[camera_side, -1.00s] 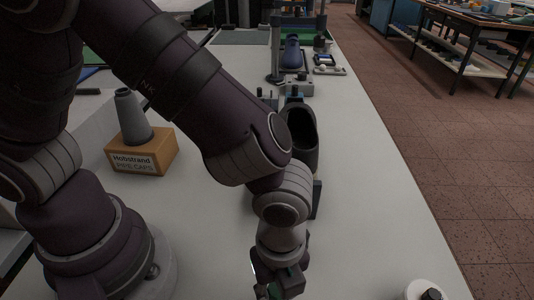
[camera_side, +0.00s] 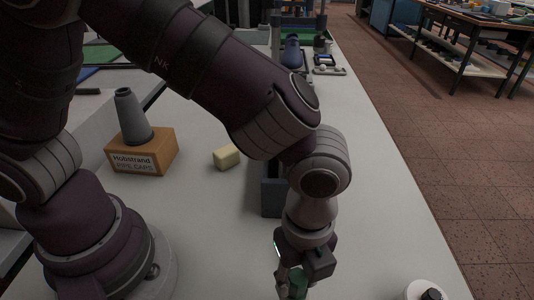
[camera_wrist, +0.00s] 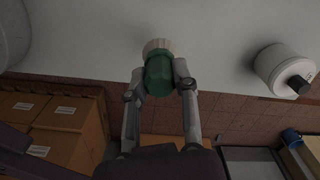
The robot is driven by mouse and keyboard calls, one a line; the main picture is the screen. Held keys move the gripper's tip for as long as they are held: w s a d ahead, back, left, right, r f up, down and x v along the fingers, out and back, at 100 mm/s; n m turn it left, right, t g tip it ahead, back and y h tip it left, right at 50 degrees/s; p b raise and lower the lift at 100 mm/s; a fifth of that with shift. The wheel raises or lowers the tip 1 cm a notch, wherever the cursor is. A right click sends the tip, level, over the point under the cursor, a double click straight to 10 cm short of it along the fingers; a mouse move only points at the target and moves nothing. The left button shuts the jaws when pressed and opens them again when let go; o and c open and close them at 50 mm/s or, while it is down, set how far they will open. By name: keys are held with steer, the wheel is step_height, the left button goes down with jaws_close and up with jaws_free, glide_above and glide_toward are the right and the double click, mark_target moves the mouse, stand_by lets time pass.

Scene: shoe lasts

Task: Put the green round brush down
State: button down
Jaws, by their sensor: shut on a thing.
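The green round brush (camera_wrist: 159,76) has a green body and a ring of pale bristles at its far end. My gripper (camera_wrist: 160,88) is shut on its green body, with one finger on each side. In the side view, a green part of the brush (camera_side: 298,281) shows between the fingers of my gripper (camera_side: 292,284) at the bottom edge of the picture. The bristle end is hidden there. I cannot tell whether the brush touches the white bench (camera_side: 360,240).
A white round container with a black knob (camera_wrist: 285,70) stands on the bench to the right. A dark open box (camera_side: 272,190) is behind my wrist. The bench's edge is close.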

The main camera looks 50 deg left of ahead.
steer(key=w+d, duration=0.4)
steer(key=d, duration=0.1)
steer(key=shift+w+d+f, duration=0.2)
steer(key=shift+w+f, duration=0.15)
steer(key=shift+w+d+f, duration=0.2)
steer(key=shift+f, duration=1.55)
steer(key=shift+f, duration=0.1)
steer(key=c, duration=0.9)
jaws_free()
